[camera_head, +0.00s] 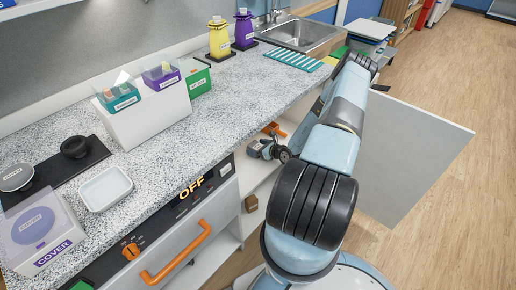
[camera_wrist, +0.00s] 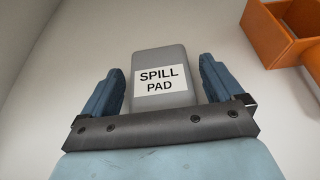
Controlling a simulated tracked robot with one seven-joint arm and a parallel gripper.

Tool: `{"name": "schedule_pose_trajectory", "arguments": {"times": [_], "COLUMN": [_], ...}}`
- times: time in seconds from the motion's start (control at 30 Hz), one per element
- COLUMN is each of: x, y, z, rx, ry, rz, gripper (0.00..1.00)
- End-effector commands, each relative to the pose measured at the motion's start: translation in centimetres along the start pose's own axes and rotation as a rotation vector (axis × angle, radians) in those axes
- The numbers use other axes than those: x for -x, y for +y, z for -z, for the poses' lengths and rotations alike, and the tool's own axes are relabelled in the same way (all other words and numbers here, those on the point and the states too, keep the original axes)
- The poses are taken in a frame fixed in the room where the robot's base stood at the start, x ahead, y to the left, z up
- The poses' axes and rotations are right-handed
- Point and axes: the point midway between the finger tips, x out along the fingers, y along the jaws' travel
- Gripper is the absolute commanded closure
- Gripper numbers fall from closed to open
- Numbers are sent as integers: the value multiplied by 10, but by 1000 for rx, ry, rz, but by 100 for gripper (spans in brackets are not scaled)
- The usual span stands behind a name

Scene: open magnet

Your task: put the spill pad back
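The spill pad (camera_wrist: 158,62) is a grey block with a white label reading "SPILL PAD". In the wrist view it lies on a pale surface between the two blue fingers of my gripper (camera_wrist: 160,70). In the head view my gripper (camera_head: 264,150) reaches into the open cabinet (camera_head: 255,178) under the counter; I cannot make out the pad there.
An orange open box (camera_wrist: 278,32) lies right of the pad. The open cabinet door (camera_head: 415,165) stands right of my arm. A small brown block (camera_head: 251,203) is lower in the cabinet. The drawer front with an orange handle (camera_head: 178,258) is at left. The counter (camera_head: 240,95) is above.

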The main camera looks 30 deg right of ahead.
Motion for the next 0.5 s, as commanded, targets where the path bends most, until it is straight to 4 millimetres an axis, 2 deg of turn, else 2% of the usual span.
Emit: {"name": "schedule_pose_trajectory", "arguments": {"times": [0.33,0.5], "x": [1,18], "y": [0,-1], "z": [-2,-2], "rx": [0,1], "ry": [0,2], "rz": [0,1], "gripper": [1,1]}}
